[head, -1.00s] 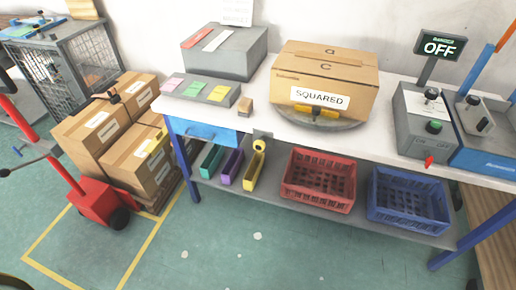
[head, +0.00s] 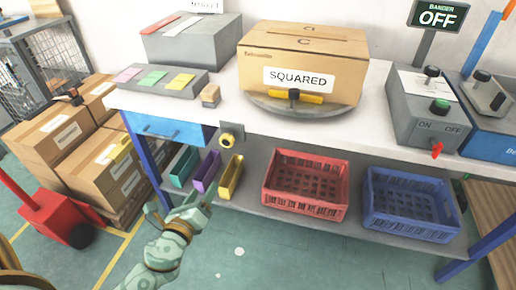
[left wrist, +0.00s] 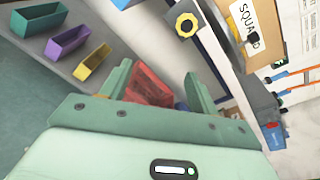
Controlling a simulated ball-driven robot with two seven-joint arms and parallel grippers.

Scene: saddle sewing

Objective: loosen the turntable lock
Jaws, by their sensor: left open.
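The round turntable (head: 300,108) sits on the white bench with a cardboard box marked SQUARED (head: 303,68) on it. A yellow bar with a black knob (head: 294,96) is at the turntable's front. A yellow round knob (head: 231,140) sits on a bracket under the bench's front edge; it also shows in the left wrist view (left wrist: 187,25). I cannot tell for sure which of these is the lock. My left gripper (head: 178,203) is open and empty, low in front of the bench and below the round knob, apart from it. My right gripper is not in view.
Teal, purple and yellow bins (head: 231,178), a red crate (head: 305,185) and a blue crate (head: 410,205) stand on the lower shelf. A blue drawer (head: 165,130) is left of the round knob. A control box (head: 425,110) and an OFF sign (head: 438,17) are at right. Floor in front is clear.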

